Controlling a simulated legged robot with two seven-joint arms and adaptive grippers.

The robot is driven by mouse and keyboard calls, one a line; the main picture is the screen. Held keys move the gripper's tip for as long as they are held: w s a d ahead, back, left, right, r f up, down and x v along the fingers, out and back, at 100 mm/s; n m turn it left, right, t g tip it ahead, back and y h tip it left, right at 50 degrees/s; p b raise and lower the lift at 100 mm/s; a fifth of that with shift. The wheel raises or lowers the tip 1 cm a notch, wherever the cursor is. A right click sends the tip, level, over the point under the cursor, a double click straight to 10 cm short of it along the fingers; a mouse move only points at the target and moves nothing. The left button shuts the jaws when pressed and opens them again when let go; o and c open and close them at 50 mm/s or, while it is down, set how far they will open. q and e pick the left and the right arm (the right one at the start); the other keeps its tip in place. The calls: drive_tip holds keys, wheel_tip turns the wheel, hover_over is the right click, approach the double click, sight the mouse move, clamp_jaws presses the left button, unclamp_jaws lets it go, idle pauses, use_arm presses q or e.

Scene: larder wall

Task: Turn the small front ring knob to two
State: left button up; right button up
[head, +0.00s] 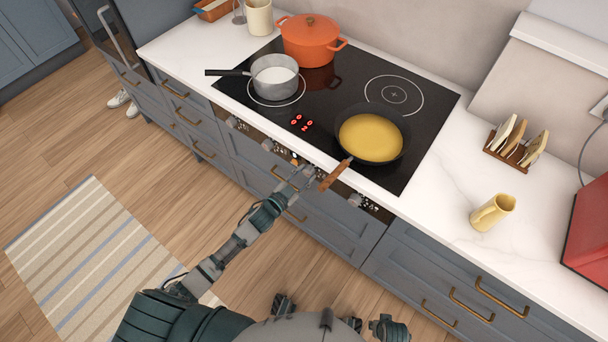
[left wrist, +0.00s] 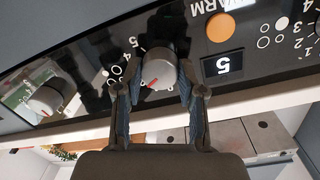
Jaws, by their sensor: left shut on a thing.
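The control panel (left wrist: 110,75) shows upside down and close up in the left wrist view. A grey ring knob (left wrist: 158,72) with a red pointer mark sits between the fingers of my left gripper (left wrist: 158,90). The fingers are shut on the knob's sides. The red mark is on the lower left of the knob's face in this view. Printed numbers around it are partly hidden by the fingers; a 5 and a 4 show to its left. In the head view my left gripper (head: 300,180) is at the panel under the hob's front edge, and the knob is hidden.
On the hob (head: 330,100), a frying pan's wooden handle (head: 335,175) overhangs close to my gripper. A saucepan (head: 275,77) and orange pot (head: 308,42) stand behind.

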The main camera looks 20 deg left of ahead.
use_arm(q)
drive_tip(key=shift+f, duration=0.15)
drive_tip(key=o, duration=1.1)
drive_tip(key=shift+o, duration=0.2)
drive_tip(key=shift+s+a, duration=0.1)
drive_tip(key=shift+s, duration=0.05)
drive_tip(key=v, duration=1.1)
drive_tip(key=shift+s, duration=0.25)
drive_tip(key=shift+a, duration=0.15)
